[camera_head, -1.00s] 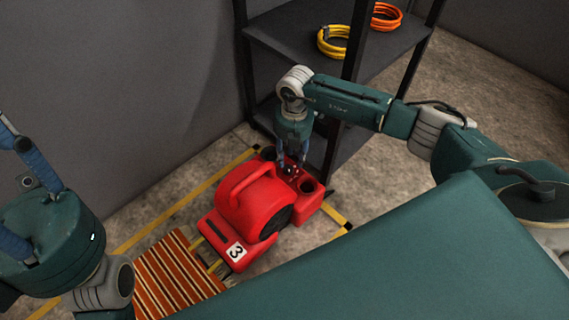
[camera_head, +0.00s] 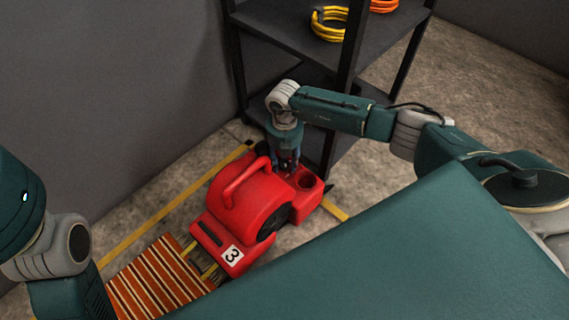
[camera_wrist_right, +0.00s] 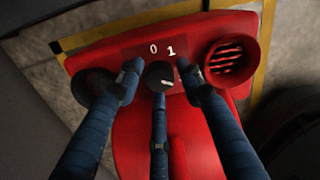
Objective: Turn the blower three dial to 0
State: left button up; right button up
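The red blower marked 3 (camera_head: 258,205) stands on the floor in the head view. My right gripper (camera_head: 287,165) points down over its back end, beside the shelf leg. In the right wrist view, a small dark dial (camera_wrist_right: 156,73) with a white mark sits on the red panel, below the printed 0 (camera_wrist_right: 153,49) and 1 (camera_wrist_right: 170,51). The three blue fingers of my right gripper (camera_wrist_right: 160,82) stand around the dial, with gaps at its left and right. The mark lies on the dial's lower right part. My left gripper is out of view.
A black shelf (camera_head: 290,35) with yellow (camera_head: 328,22) and orange hose coils stands close behind the blower. A striped rug (camera_head: 160,278) lies in front of it. Yellow floor lines (camera_head: 175,203) run around. The panel also has a round red port (camera_wrist_right: 230,62).

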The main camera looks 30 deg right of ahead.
jog(key=c, duration=0.9)
jog(key=shift+o, duration=0.2)
